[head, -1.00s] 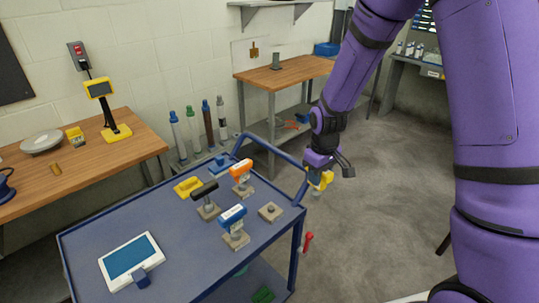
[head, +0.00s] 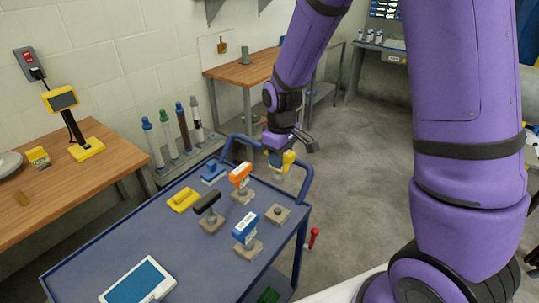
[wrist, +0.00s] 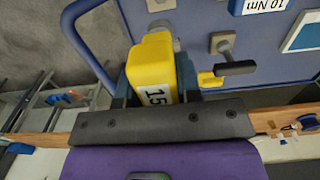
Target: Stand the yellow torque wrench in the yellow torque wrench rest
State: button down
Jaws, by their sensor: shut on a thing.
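The yellow torque wrench (head: 288,160) is held in my gripper (head: 290,150), beyond the cart's far right corner by the rail in the head view. In the wrist view the wrench's yellow head (wrist: 150,62), marked 15, sits between the fingers (wrist: 153,85), with its grey shank pointing away. An empty beige rest (head: 278,214) with a dark central socket lies on the cart's right side, below and apart from the wrench. Its colour marking cannot be made out.
Orange (head: 240,175), black (head: 207,202) and blue (head: 245,228) wrenches stand in rests on the blue cart (head: 120,240). A yellow block (head: 183,200), a blue block (head: 213,172) and a tablet (head: 138,283) lie there too. The curved rail (head: 302,180) edges the cart's far end.

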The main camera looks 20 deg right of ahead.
dwell(0.3)
notch_tip(320, 180, down, 12)
jog(key=shift+r, duration=0.15)
dwell(1.1)
jog(key=shift+s+f, duration=0.1)
jog(key=shift+f, duration=1.15)
dwell(0.8)
jog(key=c, duration=0.7)
grip_release()
jog(key=shift+c, duration=0.2)
